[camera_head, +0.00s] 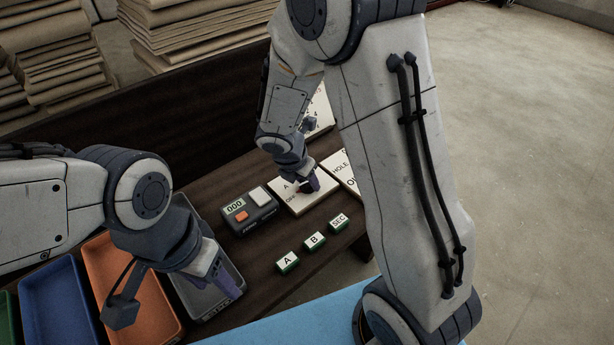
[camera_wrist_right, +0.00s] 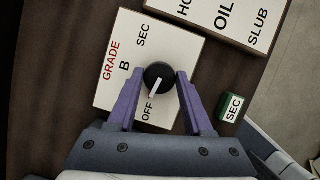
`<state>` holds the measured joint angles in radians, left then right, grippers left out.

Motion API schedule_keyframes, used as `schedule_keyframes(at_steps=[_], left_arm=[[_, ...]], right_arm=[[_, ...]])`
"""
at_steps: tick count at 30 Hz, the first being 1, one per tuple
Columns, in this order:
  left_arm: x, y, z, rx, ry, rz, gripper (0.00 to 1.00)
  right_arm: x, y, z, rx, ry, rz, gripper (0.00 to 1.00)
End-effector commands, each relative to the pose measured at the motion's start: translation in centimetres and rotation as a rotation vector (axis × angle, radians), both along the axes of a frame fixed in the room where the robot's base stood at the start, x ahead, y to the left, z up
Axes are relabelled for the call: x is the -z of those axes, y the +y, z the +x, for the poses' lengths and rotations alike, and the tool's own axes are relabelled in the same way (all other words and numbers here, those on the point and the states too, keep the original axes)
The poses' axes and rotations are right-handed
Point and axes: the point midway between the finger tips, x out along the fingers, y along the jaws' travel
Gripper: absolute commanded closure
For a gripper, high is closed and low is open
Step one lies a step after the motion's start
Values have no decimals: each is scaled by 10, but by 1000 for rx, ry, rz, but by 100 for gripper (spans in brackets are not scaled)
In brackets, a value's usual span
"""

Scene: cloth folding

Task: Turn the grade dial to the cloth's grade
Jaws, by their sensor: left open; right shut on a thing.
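The grade dial is a black knob (camera_wrist_right: 160,72) on a white plate (camera_wrist_right: 187,52) marked GRADE in red, with OFF, B and SEC visible in the right wrist view. Its white pointer points to OFF. My right gripper (camera_wrist_right: 158,78) has a purple finger on each side of the knob and is shut on it. In the head view, the right gripper (camera_head: 310,184) is over this plate (camera_head: 313,203), where an A also shows. My left gripper (camera_head: 226,277) is open and empty above the grey tray (camera_head: 198,310).
A counter (camera_head: 248,213) reading 000 sits left of the dial plate. Green-and-white blocks A (camera_head: 287,262), B (camera_head: 314,241) and SEC (camera_head: 338,223) stand in front. A second plate (camera_wrist_right: 218,17) reads OIL and SLUB. An orange tray (camera_head: 140,305) and a light blue surface (camera_head: 300,322) lie nearby.

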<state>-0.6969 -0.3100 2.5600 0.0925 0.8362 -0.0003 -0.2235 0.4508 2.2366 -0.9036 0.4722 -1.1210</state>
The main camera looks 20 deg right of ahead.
Motion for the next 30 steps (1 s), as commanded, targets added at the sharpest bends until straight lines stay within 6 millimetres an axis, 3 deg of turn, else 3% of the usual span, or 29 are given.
schedule_keyframes(at_steps=[30], left_arm=[[-109,0,0,0,0,0,45]], right_arm=[[-4,2,6,952,-1,4,100]])
